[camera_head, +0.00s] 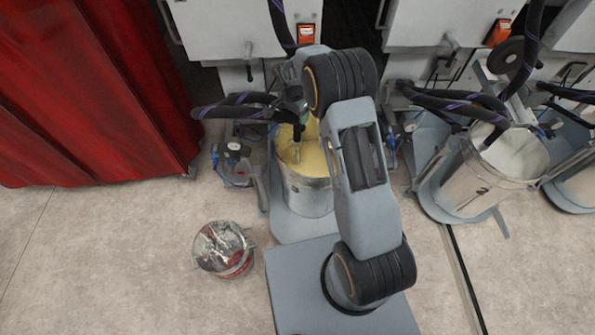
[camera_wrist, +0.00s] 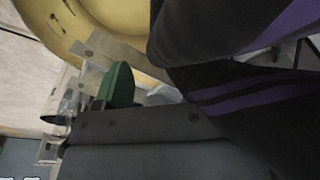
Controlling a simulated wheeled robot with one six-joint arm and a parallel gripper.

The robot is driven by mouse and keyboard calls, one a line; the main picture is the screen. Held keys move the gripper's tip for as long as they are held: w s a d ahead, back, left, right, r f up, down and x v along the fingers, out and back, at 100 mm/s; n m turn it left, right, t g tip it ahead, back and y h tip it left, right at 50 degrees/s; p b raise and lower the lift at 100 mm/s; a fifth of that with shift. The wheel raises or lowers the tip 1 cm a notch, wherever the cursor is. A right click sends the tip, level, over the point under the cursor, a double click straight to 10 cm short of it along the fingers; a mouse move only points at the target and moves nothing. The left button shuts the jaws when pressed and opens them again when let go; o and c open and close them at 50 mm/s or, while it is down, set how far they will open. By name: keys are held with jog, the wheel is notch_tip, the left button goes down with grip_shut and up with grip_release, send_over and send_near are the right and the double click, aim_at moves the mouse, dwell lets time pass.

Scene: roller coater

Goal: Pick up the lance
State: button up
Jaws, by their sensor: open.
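The lance (camera_head: 297,148) stands in the yellow paint of a metal bucket (camera_head: 308,196), its lower end hidden in the paint. A black hose with purple stripes (camera_head: 232,106) runs to its top. My gripper (camera_head: 292,100) is at the lance's upper part, above the bucket, partly hidden by my arm. In the wrist view my gripper's pale fingers (camera_wrist: 82,88) are open near a green part (camera_wrist: 118,88), which seems to belong to the lance. The striped hose (camera_wrist: 235,60) fills the right side there. I cannot tell whether the fingers touch the lance.
A small foil-lined pail (camera_head: 223,248) stands on the floor at left. A red curtain (camera_head: 95,90) hangs at far left. White machine cabinets (camera_head: 240,30) line the back. Another bucket (camera_head: 490,165) with a hose stands at right. The front left floor is clear.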

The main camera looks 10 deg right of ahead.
aim_at(297, 119)
jog(key=shift+w+d+f+b, duration=0.15)
jog(key=shift+f+b, duration=0.35)
jog(key=shift+f, duration=1)
jog(key=shift+w+d+f+b, duration=0.1)
jog(key=shift+w+f+b, duration=0.25)
jog(key=shift+f, duration=1.1)
jog(key=shift+s, duration=0.1)
jog(key=shift+r, duration=0.1)
grip_shut()
